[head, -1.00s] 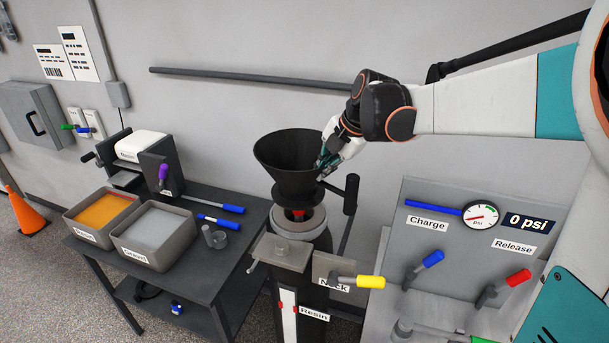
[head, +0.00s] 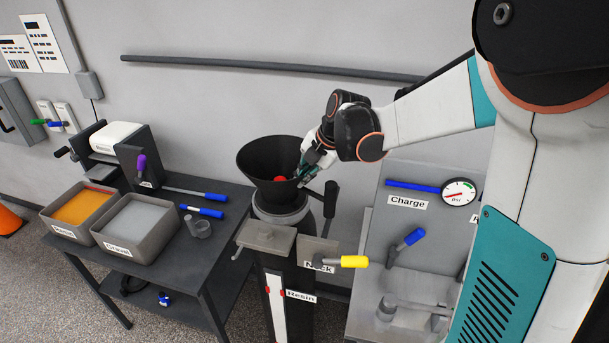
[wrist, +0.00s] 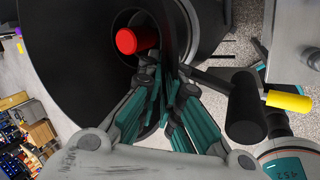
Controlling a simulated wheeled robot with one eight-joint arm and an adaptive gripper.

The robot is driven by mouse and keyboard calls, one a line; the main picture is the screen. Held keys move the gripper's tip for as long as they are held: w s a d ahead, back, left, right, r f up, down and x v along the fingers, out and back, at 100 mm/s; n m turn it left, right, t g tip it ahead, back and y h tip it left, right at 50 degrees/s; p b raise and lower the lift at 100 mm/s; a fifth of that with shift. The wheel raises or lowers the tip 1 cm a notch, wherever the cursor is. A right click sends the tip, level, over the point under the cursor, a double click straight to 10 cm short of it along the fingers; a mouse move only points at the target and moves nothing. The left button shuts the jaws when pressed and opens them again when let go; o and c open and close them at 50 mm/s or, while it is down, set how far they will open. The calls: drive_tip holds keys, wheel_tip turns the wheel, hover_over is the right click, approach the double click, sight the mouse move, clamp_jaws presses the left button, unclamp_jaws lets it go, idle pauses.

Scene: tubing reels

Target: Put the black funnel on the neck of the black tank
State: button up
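The black funnel (head: 262,168) is a wide cone, mouth up, seated low over the neck of the black tank (head: 306,318). Its spout and the neck opening are hidden, so I cannot tell exactly how it sits. A grey collar (head: 280,217) shows just under the cone. A red piece (head: 280,179) shows inside the cone; it is a red cylinder in the wrist view (wrist: 135,41). My gripper (head: 303,177) is at the funnel's right rim. In the wrist view my gripper's fingers (wrist: 166,85) close on the black funnel wall (wrist: 75,65).
A yellow-handled lever (head: 354,262) by the Neck label and a black handle (head: 330,198) stand close to the tank. The charge panel (head: 425,265) is on the right. A dark table (head: 190,255) with two bins is on the left. A rail (head: 250,65) runs along the wall behind.

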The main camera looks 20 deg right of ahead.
drive_tip(key=o, duration=0.3)
drive_tip(key=shift+o, duration=0.2)
drive_tip(key=v, duration=1.2)
drive_tip(key=shift+r, duration=0.15)
